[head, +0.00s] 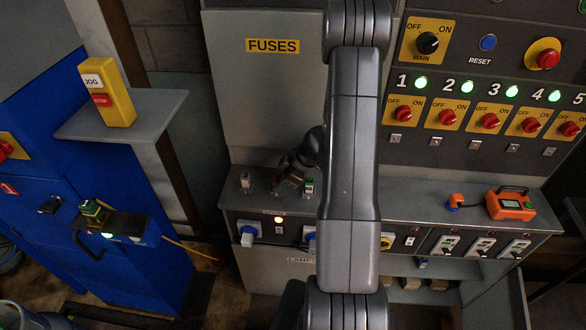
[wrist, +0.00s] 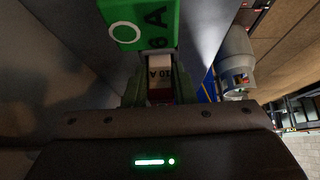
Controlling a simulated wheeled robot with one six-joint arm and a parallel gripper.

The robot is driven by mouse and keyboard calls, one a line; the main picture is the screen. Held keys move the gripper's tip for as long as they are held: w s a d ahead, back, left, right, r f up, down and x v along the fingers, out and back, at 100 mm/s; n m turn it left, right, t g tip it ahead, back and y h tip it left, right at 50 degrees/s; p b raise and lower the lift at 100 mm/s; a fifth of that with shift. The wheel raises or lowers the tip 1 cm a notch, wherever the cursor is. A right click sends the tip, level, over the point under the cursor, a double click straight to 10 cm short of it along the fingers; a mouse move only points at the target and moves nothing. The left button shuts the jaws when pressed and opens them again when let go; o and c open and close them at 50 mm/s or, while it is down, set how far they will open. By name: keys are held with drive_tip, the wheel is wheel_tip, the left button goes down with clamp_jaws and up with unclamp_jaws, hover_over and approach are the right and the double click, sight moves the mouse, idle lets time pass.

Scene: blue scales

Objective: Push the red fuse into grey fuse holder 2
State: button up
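My gripper (head: 288,178) is low over the grey ledge (head: 400,185) under the FUSES panel, partly hidden behind my arm in the head view. In the wrist view its two fingers (wrist: 160,88) sit close on both sides of a small fuse marked 10 A, with a pale face and a dark reddish lower part; I take it for the red fuse (wrist: 160,73). No clear gap shows. A green fuse (wrist: 138,20) marked 6 A stands close by; it also shows on the ledge in the head view (head: 309,186). The base of the red fuse and its holder are hidden.
A pale small fuse or holder (head: 246,181) stands on the ledge to the left. An orange device (head: 510,206) lies at the right. A blue cabinet (head: 130,240) stands at the left.

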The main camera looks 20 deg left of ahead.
drive_tip(key=shift+o, duration=0.7)
drive_tip(key=p+v, duration=0.2)
drive_tip(key=v, duration=1.1)
drive_tip(key=shift+d+r, duration=0.3)
drive_tip(key=x, duration=0.5)
drive_tip(key=b+x, duration=0.1)
drive_tip(key=x, duration=0.4)
drive_tip(key=b+x, duration=0.1)
drive_tip(key=x, duration=0.4)
drive_tip(key=shift+w+d+f, duration=0.1)
drive_tip(key=shift+d+f, duration=0.1)
drive_tip(key=shift+f, duration=0.1)
